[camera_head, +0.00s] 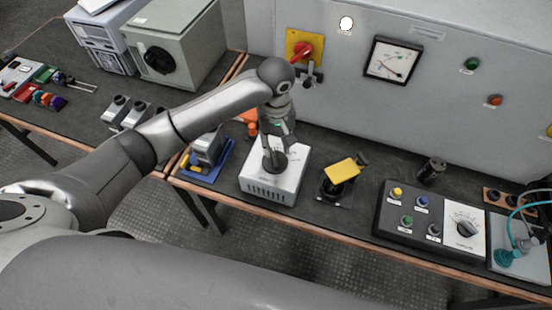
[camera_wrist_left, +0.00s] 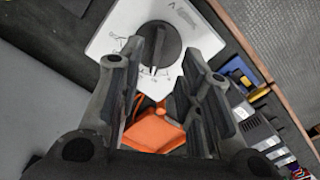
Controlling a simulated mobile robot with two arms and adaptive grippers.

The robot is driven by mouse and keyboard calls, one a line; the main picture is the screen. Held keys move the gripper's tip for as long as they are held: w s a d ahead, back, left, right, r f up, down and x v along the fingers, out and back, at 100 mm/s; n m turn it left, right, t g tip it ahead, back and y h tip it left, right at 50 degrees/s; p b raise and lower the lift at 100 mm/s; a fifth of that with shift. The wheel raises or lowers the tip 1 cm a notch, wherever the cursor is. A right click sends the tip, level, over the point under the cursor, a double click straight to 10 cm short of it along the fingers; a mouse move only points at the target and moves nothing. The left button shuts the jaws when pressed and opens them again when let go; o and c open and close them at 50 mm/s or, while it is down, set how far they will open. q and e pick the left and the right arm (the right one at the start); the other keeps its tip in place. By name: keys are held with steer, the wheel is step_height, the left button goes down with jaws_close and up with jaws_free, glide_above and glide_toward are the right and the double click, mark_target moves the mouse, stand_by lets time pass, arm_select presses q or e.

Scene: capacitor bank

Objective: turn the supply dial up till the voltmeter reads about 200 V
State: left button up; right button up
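The supply is a white box (camera_head: 268,186) with a round dark dial (camera_head: 275,162) on its sloped top. The dial, with a raised ridge, also shows in the left wrist view (camera_wrist_left: 158,48). My left gripper (camera_head: 272,138) points down at the dial from above, partly covering it. In the wrist view its fingers (camera_wrist_left: 158,62) are spread, one to each side of the dial, with a gap between them and the ridge. The voltmeter (camera_head: 394,59) is a white-faced meter on the grey cabinet; its reading is too small to tell. My right gripper is out of view.
An orange object (camera_wrist_left: 155,132) lies behind the supply. A blue tray (camera_head: 207,168) stands left of it. A yellow-topped device (camera_head: 341,170) and a dark button panel (camera_head: 410,214) stand to the right. The grey cabinet (camera_head: 340,105) rises behind the bench.

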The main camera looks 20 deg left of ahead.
mark_target(276, 162)
arm_select(q)
step_height(276, 162, down, 9)
steer(key=shift+f+p, duration=0.15)
steer(key=shift+p, duration=0.4)
steer(key=shift+c, duration=0.3)
jaws_close()
